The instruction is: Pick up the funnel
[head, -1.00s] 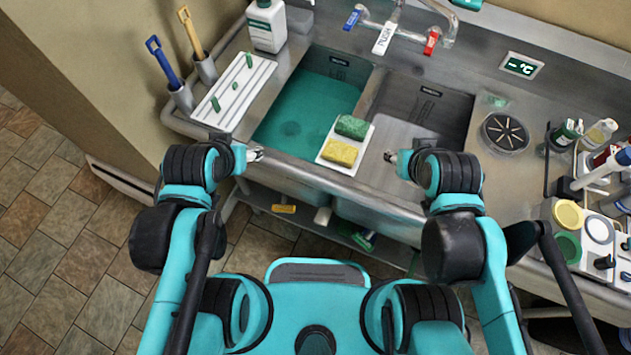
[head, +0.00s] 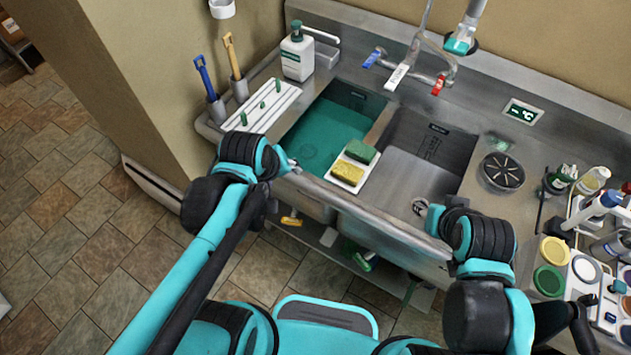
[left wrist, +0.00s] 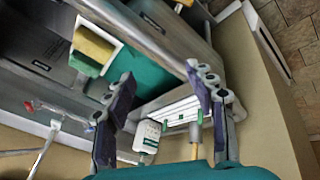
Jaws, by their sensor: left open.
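I cannot make out a funnel in either view. My left gripper (head: 290,166) is over the front edge of the sink counter, near the left basin. The left wrist view shows its two fingers (left wrist: 158,78) apart with nothing between them. My right gripper (head: 422,207) is small in the head view, at the front edge by the right basin, and its jaws are too unclear to judge.
A white tray with sponges (head: 345,171) sits on the divider between the basins. A soap bottle (head: 297,55) and a white rack (head: 262,107) stand at the left. Brushes (head: 207,80) stand in holders. Bottles and jars (head: 590,230) crowd the right counter.

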